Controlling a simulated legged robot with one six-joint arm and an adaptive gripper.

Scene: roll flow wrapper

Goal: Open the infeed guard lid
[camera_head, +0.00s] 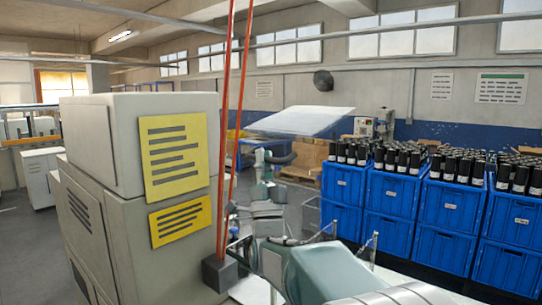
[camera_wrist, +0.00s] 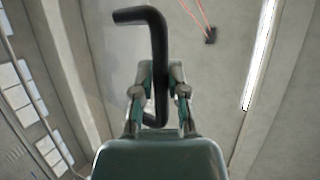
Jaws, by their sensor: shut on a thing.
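The infeed guard lid appears to be the pale, see-through panel (camera_head: 303,121) in the head view, raised and tilted above my arm. A black bent handle (camera_wrist: 158,45) stands between my fingers in the wrist view, and a dark part of it shows in the head view (camera_head: 281,159). My gripper (camera_wrist: 159,95) is shut on the handle's lower part, with one green finger on each side. In the head view my gripper (camera_head: 264,162) is raised below the panel. Where the handle joins the lid is not clear.
A grey machine cabinet (camera_head: 85,130) with yellow notices stands close on the left. Two red cables (camera_head: 236,110) run down to a dark block (camera_head: 219,272) beside my arm. Blue crates (camera_head: 447,200) of black-topped bottles are stacked on the right. Clear side panels (camera_head: 318,228) stand near my arm.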

